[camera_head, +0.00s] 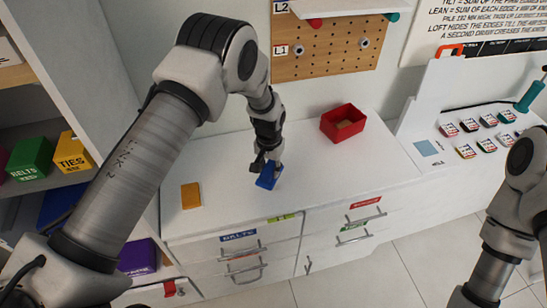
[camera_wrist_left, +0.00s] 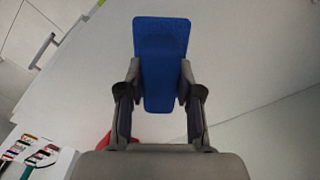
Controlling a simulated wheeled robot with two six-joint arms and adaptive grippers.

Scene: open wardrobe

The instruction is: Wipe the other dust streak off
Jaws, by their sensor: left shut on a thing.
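A blue wiper (camera_head: 266,181) with a flat pad and a raised grip is over the white countertop (camera_head: 225,185), near its front edge. My left gripper (camera_head: 267,166) is shut on its grip from above. The left wrist view shows the blue wiper (camera_wrist_left: 160,32) between both fingers of the left gripper (camera_wrist_left: 160,92). The pad looks on or very near the countertop; I cannot tell if it touches. I cannot make out a dust streak; the wiper and gripper may cover part of the surface. My right gripper is outside the view.
An orange block (camera_head: 191,195) lies left on the countertop. A red open bin (camera_head: 343,122) stands at the back, below a pegboard (camera_head: 325,50). Drawers with handles are below the front edge. My right arm is at the far right. Open countertop lies between.

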